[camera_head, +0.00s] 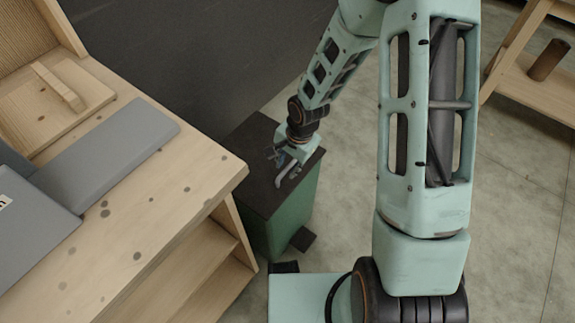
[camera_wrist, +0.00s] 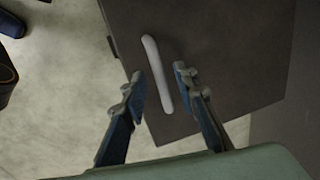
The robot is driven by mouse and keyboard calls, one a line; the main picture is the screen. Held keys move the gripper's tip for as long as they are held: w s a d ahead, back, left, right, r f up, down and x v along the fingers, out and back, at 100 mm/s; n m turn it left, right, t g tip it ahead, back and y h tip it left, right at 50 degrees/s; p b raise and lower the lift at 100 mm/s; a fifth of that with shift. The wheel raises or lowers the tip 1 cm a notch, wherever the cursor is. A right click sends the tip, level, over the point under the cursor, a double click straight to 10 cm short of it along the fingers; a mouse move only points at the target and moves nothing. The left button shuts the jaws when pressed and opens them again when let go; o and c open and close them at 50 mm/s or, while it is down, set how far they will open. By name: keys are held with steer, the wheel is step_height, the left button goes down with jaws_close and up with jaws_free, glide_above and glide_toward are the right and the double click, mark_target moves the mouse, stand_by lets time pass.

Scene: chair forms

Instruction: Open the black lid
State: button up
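The black lid (camera_head: 251,182) lies flat on top of a green bin (camera_head: 291,215) on the floor, and looks closed. A pale grey bar handle (camera_head: 287,171) is fixed on the lid. In the wrist view the lid (camera_wrist: 230,50) fills much of the picture, with the handle (camera_wrist: 165,72) running lengthwise in the middle. My gripper (camera_wrist: 160,82) is open, one finger on each side of the handle's near part. The fingers look apart from the handle. How high they are above the lid is hard to tell. In the head view my gripper (camera_head: 282,160) is just over the lid.
A wooden workbench (camera_head: 185,200) with grey boards (camera_head: 108,150) stands left of the bin. A wooden shelf (camera_head: 540,90) with a brown cylinder (camera_head: 548,60) stands at the upper right. Concrete floor (camera_head: 340,200) is clear right of the bin.

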jaws_close()
steer(key=shift+r, duration=0.1)
